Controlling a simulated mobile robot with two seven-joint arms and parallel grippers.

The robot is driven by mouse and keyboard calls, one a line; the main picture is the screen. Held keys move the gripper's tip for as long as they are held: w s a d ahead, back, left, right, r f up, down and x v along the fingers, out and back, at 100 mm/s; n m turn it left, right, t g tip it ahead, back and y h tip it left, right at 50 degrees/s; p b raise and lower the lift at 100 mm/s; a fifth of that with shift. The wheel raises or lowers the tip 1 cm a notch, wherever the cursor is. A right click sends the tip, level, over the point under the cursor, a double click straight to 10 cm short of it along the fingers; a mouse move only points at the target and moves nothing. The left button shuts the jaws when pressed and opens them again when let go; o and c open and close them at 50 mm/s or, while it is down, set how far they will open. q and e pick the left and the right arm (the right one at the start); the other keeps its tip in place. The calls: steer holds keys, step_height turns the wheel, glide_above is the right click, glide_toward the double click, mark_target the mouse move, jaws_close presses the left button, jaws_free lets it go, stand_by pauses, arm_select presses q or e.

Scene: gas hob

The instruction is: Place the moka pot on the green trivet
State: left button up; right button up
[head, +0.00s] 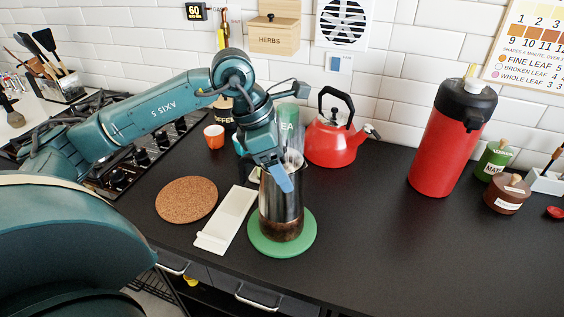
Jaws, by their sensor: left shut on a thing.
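The moka pot (281,213), a steel cylinder with a dark brown lower part, stands upright over the green trivet (257,240). Its base appears to be on the trivet or just above it; I cannot tell whether they touch. The trivet's rim shows around the front and sides of the base. My left gripper (284,177) reaches in from behind and above and is shut on the moka pot near its top. The gripper hides part of the pot's upper end. My right gripper is not in view.
A white spoon rest (226,218) and a cork mat (187,199) lie left of the trivet. A red kettle (333,141) stands behind, and a red flask (447,145) to the right. A gas hob (128,172) is at the left. The counter right of the trivet is clear.

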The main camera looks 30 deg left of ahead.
arm_select(q)
steer(key=shift+f, duration=0.1)
steer(key=o, duration=1.7)
steer(key=shift+r, duration=0.2)
steer(key=v, duration=1.1)
steer(key=shift+s+a+r, duration=0.15)
steer(key=shift+r, duration=0.2)
